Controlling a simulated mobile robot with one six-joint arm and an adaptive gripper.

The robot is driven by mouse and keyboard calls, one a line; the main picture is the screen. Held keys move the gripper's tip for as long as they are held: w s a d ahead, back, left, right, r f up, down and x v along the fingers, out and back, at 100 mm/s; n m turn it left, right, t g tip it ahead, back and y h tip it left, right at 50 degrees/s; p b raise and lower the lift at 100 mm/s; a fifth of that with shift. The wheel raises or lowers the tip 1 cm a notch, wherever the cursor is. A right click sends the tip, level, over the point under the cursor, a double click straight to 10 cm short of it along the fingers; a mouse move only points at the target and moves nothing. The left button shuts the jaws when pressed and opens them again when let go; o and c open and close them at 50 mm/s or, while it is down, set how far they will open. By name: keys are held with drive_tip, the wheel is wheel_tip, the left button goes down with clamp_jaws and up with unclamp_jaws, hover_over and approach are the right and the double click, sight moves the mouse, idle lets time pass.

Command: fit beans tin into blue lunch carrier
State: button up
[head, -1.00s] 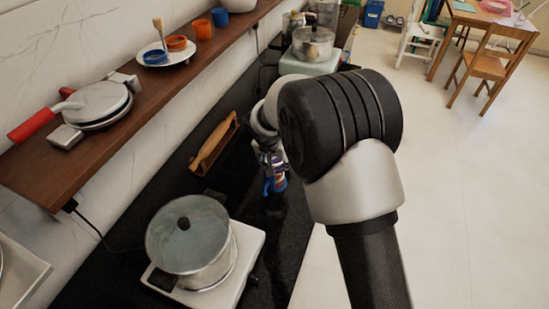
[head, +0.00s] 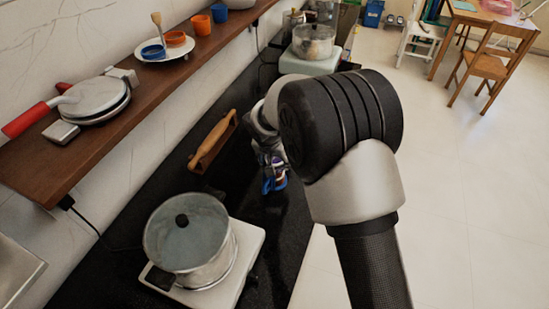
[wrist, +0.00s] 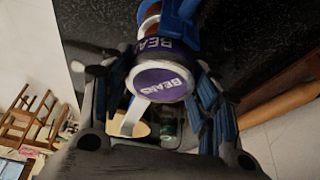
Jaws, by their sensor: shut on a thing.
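The beans tin (wrist: 160,82) has a purple label and a purple end reading BEANS. My gripper (wrist: 152,92) is shut around it, a finger on each side. In the head view the tin (head: 278,165) shows small under my gripper (head: 266,155), low over the black worktop. A blue part, seemingly the blue lunch carrier (wrist: 182,18), is at the tin's far end in the wrist view. It also shows just below the tin in the head view (head: 274,185). The tin overlaps it, and I cannot tell whether the tin is inside it.
A lidded pot (head: 187,235) on a white hot plate (head: 245,245) stands in front. A wooden-handled item (head: 212,143) lies left of my gripper. A wooden shelf (head: 130,110) runs along the wall.

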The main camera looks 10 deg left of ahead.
drive_tip(key=shift+f+b, duration=0.55)
idle(0.4)
drive_tip(key=shift+f+b, duration=0.65)
drive_tip(key=shift+b, duration=0.05)
drive_tip(key=o, duration=1.3)
drive_tip(key=shift+o, duration=0.3)
drive_tip(key=shift+o, duration=1.3)
drive_tip(key=shift+r, duration=0.1)
drive_tip(key=shift+r+p, duration=3.15)
drive_tip(key=shift+r, duration=2.15)
